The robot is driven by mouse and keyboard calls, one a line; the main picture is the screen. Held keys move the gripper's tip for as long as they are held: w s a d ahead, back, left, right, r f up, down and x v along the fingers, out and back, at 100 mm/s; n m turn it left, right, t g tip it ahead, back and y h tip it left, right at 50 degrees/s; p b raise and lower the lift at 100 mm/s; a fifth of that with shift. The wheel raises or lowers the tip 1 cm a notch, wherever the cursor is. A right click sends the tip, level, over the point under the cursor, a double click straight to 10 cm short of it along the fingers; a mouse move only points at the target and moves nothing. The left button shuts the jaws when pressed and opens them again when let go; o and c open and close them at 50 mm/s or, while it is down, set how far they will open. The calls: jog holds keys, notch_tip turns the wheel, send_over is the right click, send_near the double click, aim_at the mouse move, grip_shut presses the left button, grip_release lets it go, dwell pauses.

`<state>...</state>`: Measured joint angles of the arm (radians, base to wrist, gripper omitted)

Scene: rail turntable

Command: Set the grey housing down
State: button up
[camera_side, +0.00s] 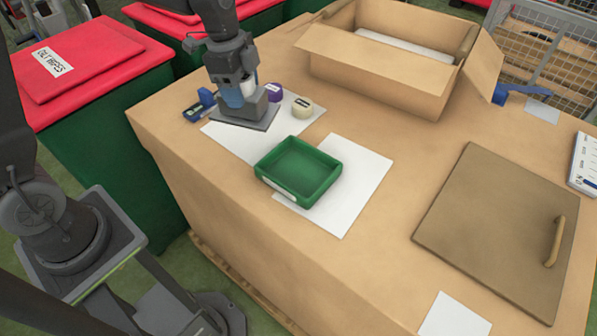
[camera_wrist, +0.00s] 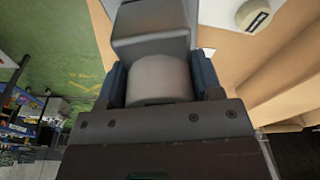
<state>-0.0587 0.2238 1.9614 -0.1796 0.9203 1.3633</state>
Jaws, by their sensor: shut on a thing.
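My gripper (camera_side: 237,94) is shut on the grey housing (camera_side: 258,110) and points down at it. The housing has a flat square base plate and a raised body. Its plate is over or on a white sheet (camera_side: 226,137) at the table's far left; whether it touches cannot be told. In the wrist view, my gripper's blue-grey fingers (camera_wrist: 158,80) stand on both sides of the housing's pale rounded part (camera_wrist: 158,74). The housing's wider grey part (camera_wrist: 150,35) shows beyond the fingers.
An empty green tray (camera_side: 262,171) stands in front, partly on another white sheet (camera_side: 365,180). An open carton (camera_side: 375,80) and a handled board (camera_side: 490,220) lie farther right.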

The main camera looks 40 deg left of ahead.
jog(key=m, duration=0.1)
jog(key=d+m, duration=0.1)
jog(key=m, duration=0.1)
jog(key=shift+w+d+r, duration=0.15)
jog(key=shift+d, duration=0.1)
jog(key=shift+d+m+g, duration=0.15)
jog(key=shift+m+g, duration=0.15)
jog(key=shift+m, duration=0.1)
send_over(298, 173)
notch_tip(298, 173, down, 7)
jog(key=shift+d+f, duration=0.1)
jog(key=shift+f, duration=1.9)
jog(key=shift+f, duration=0.1)
jog(key=o, duration=1.3)
jog(key=shift+f, duration=0.1)
